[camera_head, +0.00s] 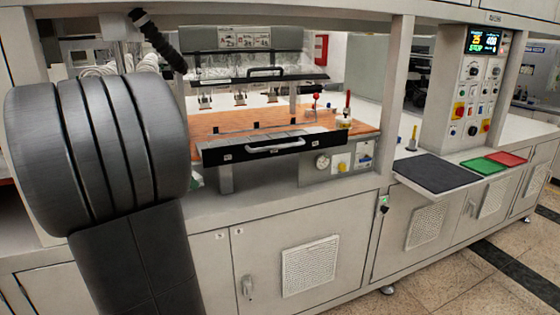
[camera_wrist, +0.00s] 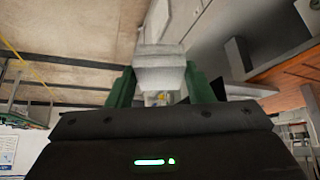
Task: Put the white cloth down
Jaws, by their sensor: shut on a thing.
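The white cloth (camera_wrist: 160,68) shows in the wrist view as a pale, folded-looking bundle between the two green fingers. My gripper (camera_wrist: 160,86) is shut on it, with one finger on each side. The cloth's lower part is partly hidden behind the dark gripper body. In the head view, my arm fills the left side, and neither the gripper nor the held cloth can be made out there.
A long pale bench has an orange-brown work surface (camera_head: 225,122) behind a black bar with a handle (camera_head: 275,146). To the right are a bare dark grey mat (camera_head: 438,172), a green tray (camera_head: 484,165), a red tray (camera_head: 508,158) and a control panel (camera_head: 474,90).

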